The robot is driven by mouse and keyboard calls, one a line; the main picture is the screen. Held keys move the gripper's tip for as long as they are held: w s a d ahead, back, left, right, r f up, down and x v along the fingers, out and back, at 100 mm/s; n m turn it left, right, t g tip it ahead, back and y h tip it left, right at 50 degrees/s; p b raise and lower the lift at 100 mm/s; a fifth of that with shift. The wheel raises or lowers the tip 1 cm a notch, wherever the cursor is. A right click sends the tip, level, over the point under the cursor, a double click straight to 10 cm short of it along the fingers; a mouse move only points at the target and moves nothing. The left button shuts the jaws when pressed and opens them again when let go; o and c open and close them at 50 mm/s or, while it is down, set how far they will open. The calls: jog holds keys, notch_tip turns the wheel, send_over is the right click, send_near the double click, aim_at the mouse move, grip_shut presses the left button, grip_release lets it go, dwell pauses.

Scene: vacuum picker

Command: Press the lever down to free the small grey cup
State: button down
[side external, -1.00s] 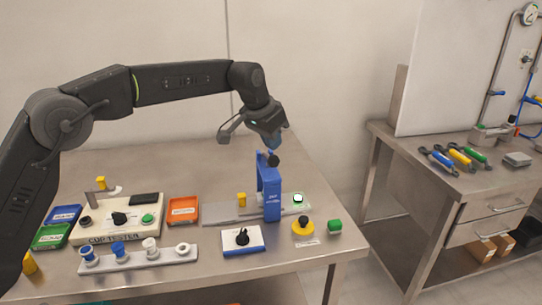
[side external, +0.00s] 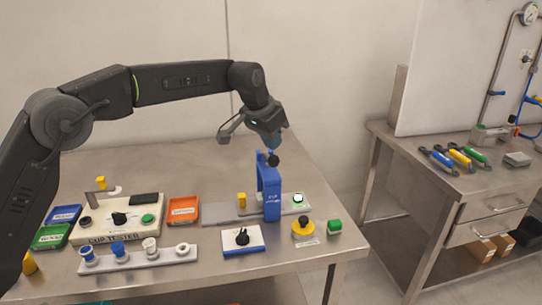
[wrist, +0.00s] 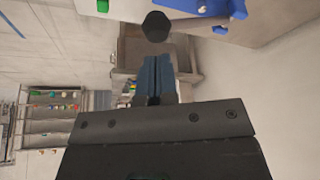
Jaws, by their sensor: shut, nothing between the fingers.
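The lever's black knob (side external: 273,160) is at the top of the blue upright stand (side external: 269,190). My gripper (side external: 274,146) is shut and empty just above the knob; I cannot tell if they touch. In the wrist view the closed blue fingers (wrist: 157,75) point toward the round black knob (wrist: 156,27), with part of the blue stand (wrist: 205,8) at the top right. I cannot make out a grey cup at the stand. A small pale cup (side external: 183,249) sits at the right end of the white rack (side external: 140,262).
A yellow cup (side external: 241,199) stands left of the stand. The cup tester (side external: 118,222) and an orange tray (side external: 183,210) are to the left. The back of the table is clear.

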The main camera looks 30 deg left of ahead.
aim_at(269, 161)
dwell(0.4)
jog(key=shift+f, duration=4.05)
jog(key=shift+r, duration=5.05)
